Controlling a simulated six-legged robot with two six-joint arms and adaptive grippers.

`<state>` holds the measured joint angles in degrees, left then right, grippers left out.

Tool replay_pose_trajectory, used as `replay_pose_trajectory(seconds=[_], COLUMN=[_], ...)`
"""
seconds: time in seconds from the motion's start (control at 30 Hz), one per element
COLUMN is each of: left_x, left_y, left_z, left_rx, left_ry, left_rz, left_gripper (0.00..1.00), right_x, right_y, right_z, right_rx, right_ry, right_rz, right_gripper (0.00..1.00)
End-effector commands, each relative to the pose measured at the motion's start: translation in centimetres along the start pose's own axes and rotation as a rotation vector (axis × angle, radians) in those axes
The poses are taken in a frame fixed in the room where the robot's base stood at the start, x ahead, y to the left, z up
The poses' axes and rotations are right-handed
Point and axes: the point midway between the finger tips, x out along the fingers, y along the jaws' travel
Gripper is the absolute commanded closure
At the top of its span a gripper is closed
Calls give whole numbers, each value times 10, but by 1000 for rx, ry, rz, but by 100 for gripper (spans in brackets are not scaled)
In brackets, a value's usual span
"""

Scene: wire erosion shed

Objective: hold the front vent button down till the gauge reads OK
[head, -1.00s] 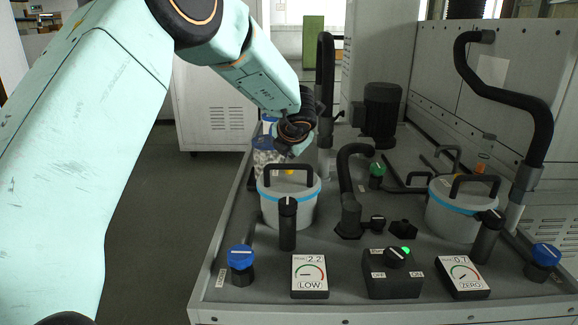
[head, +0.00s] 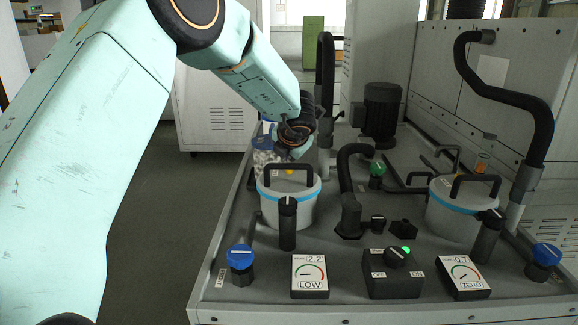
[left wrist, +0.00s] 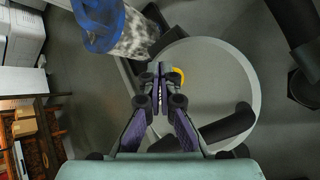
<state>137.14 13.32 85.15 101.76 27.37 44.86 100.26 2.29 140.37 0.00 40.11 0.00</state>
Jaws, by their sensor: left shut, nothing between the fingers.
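A small yellow piece (head: 289,171), perhaps the vent button, shows at the far side of the left grey pot's lid. In the left wrist view the yellow piece (left wrist: 178,76) is partly hidden by the fingers. The left pot (head: 285,208) has a blue band and a black handle. My left gripper (head: 291,155) is shut and empty, close above the far side of that lid; I cannot tell whether it touches the yellow piece. The left gauge (head: 310,276) reads 2.2 and LOW. My right gripper is not in view.
A clear container with pale contents (head: 265,158) stands behind the left pot. A bent black pipe (head: 348,185) rises right of it. A switch box (head: 392,280) with a lit green light, blue knobs (head: 240,258) and a second pot (head: 455,217) are on the bench.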

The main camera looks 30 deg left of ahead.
Motion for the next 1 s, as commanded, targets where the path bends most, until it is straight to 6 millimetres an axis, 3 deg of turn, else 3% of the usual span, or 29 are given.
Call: replay_pose_trajectory(seconds=[1.0], left_x=[8], left_y=[-6], left_z=[-7], left_rx=[1], left_ry=[3], left_rz=[-1], left_gripper=[100], right_x=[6], right_y=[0], right_z=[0], right_rx=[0], right_ry=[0], right_rz=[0], right_gripper=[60])
